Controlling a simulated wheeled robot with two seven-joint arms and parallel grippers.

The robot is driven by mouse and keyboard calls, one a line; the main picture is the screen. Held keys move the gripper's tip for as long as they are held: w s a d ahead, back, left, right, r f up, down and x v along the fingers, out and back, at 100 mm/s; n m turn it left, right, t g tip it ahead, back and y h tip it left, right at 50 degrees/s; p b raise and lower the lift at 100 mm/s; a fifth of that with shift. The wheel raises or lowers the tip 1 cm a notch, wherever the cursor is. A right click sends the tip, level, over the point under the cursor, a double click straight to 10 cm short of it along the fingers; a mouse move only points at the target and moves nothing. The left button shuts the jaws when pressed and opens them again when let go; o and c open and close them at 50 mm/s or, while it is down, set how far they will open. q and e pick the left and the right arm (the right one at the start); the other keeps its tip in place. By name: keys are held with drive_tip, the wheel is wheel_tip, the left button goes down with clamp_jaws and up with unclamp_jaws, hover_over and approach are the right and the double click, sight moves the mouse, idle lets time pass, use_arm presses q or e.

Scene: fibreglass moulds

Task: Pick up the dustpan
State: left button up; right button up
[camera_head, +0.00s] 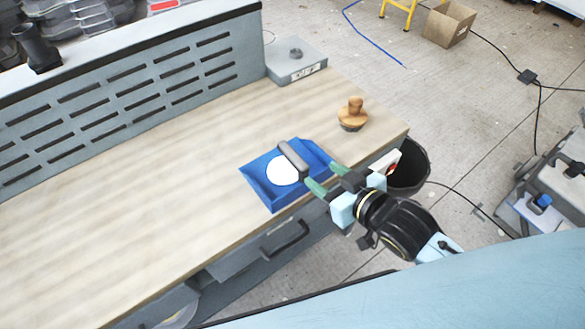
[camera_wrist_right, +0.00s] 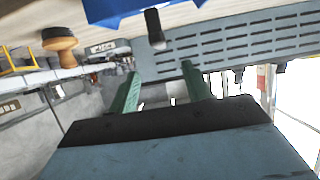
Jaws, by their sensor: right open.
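The blue dustpan (camera_head: 262,190) lies on the wooden workbench near its front edge, with a white round patch (camera_head: 283,171) in its pan. Its dark grey handle (camera_head: 293,157) points up and away from the pan. My right gripper (camera_head: 325,178) is open, its two green fingers pointing at the dustpan from the right. The handle end lies near the fingers but I see no grip on it. In the right wrist view the blue pan (camera_wrist_right: 125,10) and the dark handle (camera_wrist_right: 153,26) show beyond the green fingertips (camera_wrist_right: 160,72). My left gripper is not in view.
A wooden-handled brush or stamp (camera_head: 354,113) stands on the bench at the right. A grey scale-like box (camera_head: 296,62) sits at the back by a slotted grey panel (camera_head: 130,88). A black bin (camera_head: 409,168) stands beside the bench. The bench's left part is clear.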

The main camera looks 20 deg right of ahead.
sight(298, 159)
drive_tip(key=x, duration=0.7)
drive_tip(key=shift+w+a, duration=0.1)
drive_tip(key=shift+w, duration=0.2)
drive_tip(key=shift+f+x, duration=0.1)
drive_tip(key=shift+x, duration=1.25)
drive_tip(key=shift+f+x, duration=0.15)
drive_tip(key=shift+x, duration=1.2)
drive_tip(key=shift+c, duration=0.3)
clamp_jaws()
